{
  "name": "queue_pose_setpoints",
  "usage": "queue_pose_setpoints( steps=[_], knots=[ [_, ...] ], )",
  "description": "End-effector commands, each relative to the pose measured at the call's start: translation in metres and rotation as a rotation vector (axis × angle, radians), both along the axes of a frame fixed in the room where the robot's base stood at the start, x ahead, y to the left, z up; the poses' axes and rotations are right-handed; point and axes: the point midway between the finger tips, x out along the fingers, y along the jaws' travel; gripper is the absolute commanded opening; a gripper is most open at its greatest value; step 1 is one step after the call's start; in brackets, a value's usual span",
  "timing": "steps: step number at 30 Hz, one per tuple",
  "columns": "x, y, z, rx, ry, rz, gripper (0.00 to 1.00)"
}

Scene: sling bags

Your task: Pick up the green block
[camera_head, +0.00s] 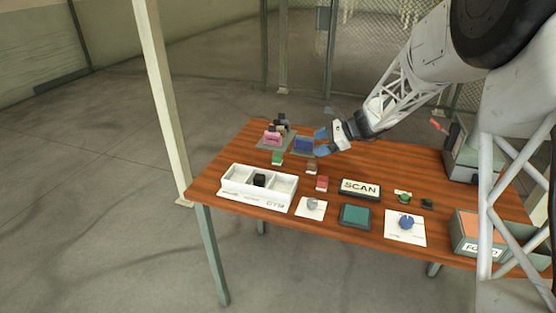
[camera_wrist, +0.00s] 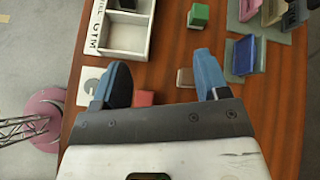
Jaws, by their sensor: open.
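A small green block (camera_head: 277,157) stands on the wooden table, between the white tray and the blue item. It also shows in the wrist view (camera_wrist: 198,15), near the top edge, beyond my fingertips and apart from them. My gripper (camera_head: 320,142) hangs above the table, to the right of the green block. In the wrist view, its two blue fingers (camera_wrist: 160,68) are spread wide with nothing between them held.
A white divided tray (camera_head: 230,187) holds a black item (camera_head: 259,180). A pink bag-like item (camera_head: 272,138) and a blue item (camera_head: 304,145) stand behind. A brown block (camera_head: 311,167) and a red block (camera_head: 322,183) lie nearby. A SCAN sign (camera_head: 360,188) is further right.

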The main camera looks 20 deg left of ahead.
Motion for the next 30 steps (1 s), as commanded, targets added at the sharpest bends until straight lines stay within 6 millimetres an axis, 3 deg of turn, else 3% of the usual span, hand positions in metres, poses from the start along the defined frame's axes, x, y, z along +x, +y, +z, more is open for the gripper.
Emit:
queue_pose_setpoints(
  steps=[9, 15, 30],
  knots=[
    [0.055, 0.052, -0.058, 0.113, 0.166, -0.111, 0.68],
    [0.074, 0.072, -0.081, 0.158, 0.233, -0.154, 0.68],
    [0.08, 0.078, -0.088, 0.173, 0.255, -0.17, 0.68]
  ],
)
